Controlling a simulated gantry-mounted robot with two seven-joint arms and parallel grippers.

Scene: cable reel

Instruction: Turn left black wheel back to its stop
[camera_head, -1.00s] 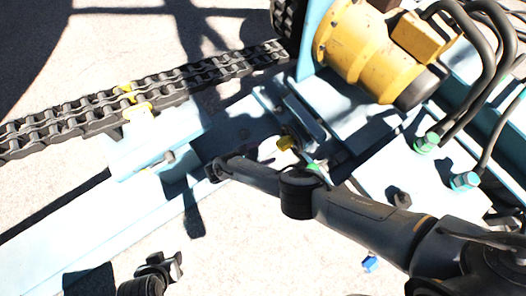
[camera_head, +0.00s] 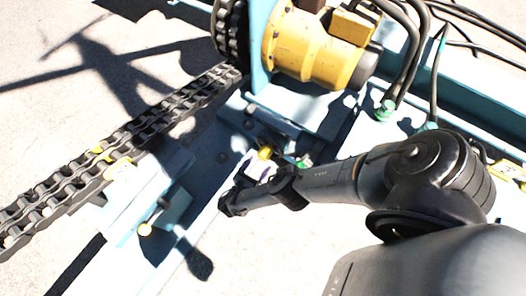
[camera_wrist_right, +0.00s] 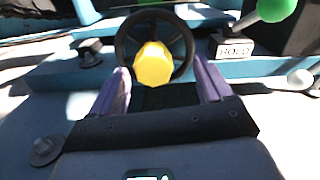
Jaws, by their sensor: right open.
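A black wheel (camera_wrist_right: 128,38) with a yellow knob (camera_wrist_right: 153,64) stands straight ahead in the right wrist view. No second such wheel shows in that view. In the head view the yellow knob (camera_head: 265,152) shows just above the end of my right arm, and the wheel itself is hard to make out. My right gripper (camera_wrist_right: 161,78) is open, its two purple fingers either side of the knob in the picture. Whether they touch it I cannot tell. In the head view the right gripper (camera_head: 256,169) is small and partly covered by my arm. My left gripper is out of view.
A green ball lever (camera_wrist_right: 275,9) stands right of the wheel, near a HOLD label (camera_wrist_right: 235,48). A yellow motor (camera_head: 310,45) with black hoses stands behind. A heavy chain (camera_head: 120,150) runs along the left. Open pale floor (camera_head: 300,255) lies in front.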

